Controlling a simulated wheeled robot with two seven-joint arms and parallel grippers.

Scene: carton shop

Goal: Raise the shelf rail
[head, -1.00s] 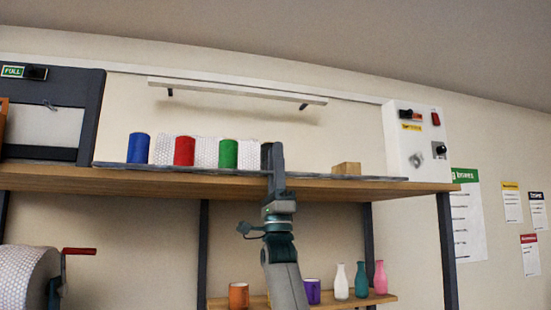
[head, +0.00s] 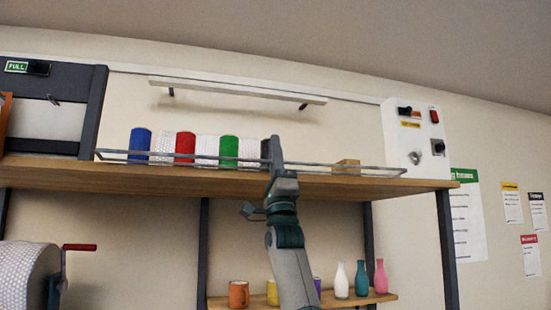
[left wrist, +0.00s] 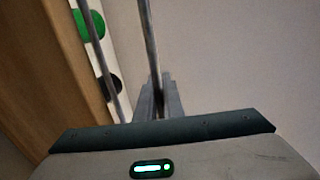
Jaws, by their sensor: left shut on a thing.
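The shelf rail (head: 205,157) is a thin grey bar frame along the front edge of the wooden top shelf (head: 140,180). Its upper bar stands a little above the shelf surface, in front of the cups. My left gripper (head: 273,150) is shut on the rail's upper bar, right of the green cup. In the left wrist view the bar (left wrist: 149,45) runs into the fingers (left wrist: 160,98), and a second bar runs beside it. My right gripper is in neither view.
Blue (head: 139,145), red (head: 185,148) and green (head: 229,151) cups stand behind the rail, with a dark one partly hidden by my gripper. A wooden block (head: 347,165) and a white control box (head: 415,140) are to the right. Cups and bottles (head: 361,279) stand on the lower shelf.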

